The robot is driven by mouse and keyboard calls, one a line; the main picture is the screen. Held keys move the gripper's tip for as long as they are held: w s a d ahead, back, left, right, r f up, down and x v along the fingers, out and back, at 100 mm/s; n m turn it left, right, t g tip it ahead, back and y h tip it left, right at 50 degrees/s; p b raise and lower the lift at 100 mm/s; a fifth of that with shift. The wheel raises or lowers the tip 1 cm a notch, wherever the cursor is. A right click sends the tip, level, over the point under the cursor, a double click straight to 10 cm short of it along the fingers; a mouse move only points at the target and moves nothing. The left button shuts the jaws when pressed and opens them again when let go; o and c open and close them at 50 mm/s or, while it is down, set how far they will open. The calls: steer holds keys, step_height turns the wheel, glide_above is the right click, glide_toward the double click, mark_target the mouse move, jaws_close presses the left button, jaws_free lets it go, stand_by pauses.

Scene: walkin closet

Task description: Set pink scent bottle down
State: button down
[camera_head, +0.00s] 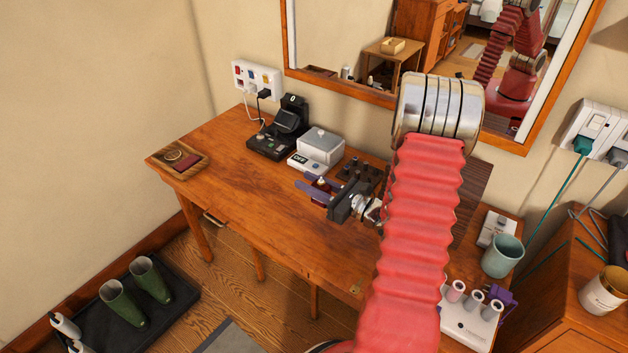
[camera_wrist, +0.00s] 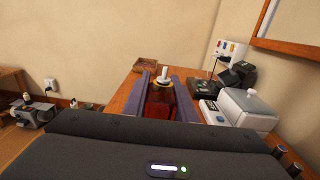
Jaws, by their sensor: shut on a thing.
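The scent bottle (camera_wrist: 160,102) has a deep red-pink body, a gold collar and a white top. It stands upright between the two purple fingers of my gripper (camera_wrist: 161,95) in the wrist view, and my gripper is shut on it. In the head view my gripper (camera_head: 313,190) is over the middle of the wooden desk (camera_head: 240,168). Only a small part of the bottle (camera_head: 321,183) shows there between the fingers. Its base is hidden, so I cannot tell whether it touches the desk.
A white device with a grey lid (camera_head: 318,147) and a black machine (camera_head: 280,130) stand behind my gripper. A dark rack (camera_head: 358,170) is close to its right. A wooden tray (camera_head: 178,160) lies at the left end. The desk's front left is clear. A mirror hangs above.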

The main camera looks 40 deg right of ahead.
steer(key=w+a+r, duration=0.2)
steer(key=a, duration=0.6)
steer(key=w+a+r+h, duration=0.1)
steer(key=w+a+r, duration=0.2)
steer(key=a, duration=0.6)
steer(key=shift+m, duration=0.3)
